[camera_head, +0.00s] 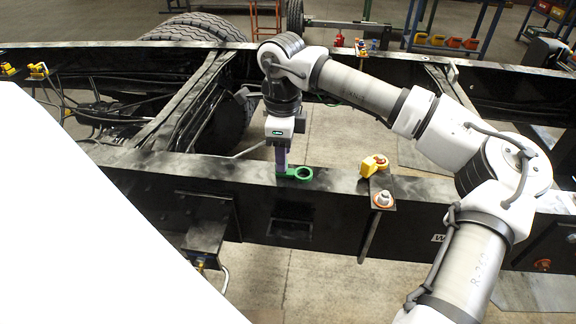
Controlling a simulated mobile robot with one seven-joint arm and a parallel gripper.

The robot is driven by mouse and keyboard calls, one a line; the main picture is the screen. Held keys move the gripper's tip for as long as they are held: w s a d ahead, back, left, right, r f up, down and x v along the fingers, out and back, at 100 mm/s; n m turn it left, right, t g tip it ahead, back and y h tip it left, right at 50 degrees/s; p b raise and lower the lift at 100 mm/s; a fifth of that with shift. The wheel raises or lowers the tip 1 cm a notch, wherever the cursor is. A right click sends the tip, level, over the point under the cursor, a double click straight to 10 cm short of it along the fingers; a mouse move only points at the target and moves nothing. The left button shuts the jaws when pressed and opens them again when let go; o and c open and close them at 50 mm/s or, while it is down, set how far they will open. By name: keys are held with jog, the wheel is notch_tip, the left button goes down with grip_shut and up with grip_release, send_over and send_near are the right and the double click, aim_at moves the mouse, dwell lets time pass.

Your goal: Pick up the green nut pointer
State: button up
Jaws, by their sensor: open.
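The green nut pointer (300,173) lies on the top face of the near black chassis rail (330,185). It shows a ring at its right end and a flat part to the left. My gripper (281,170) points straight down at the left part of the green pointer, with purple-grey fingers reaching close to the rail top. The jaws are open. The fingers cover part of the pointer's left end, and I cannot tell whether they touch it.
A yellow nut pointer (373,165) stands on the rail just right of the green one, with a bolt and nut (383,199) on a bracket below it. A crossmember (185,115) joins the rails at left. A large white surface fills the lower left.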

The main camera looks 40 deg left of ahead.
aim_at(289, 173)
jog(key=shift+f+p, duration=0.3)
jog(key=shift+f, duration=1.25)
jog(key=shift+c, duration=0.4)
grip_shut()
jog(key=shift+r, duration=0.2)
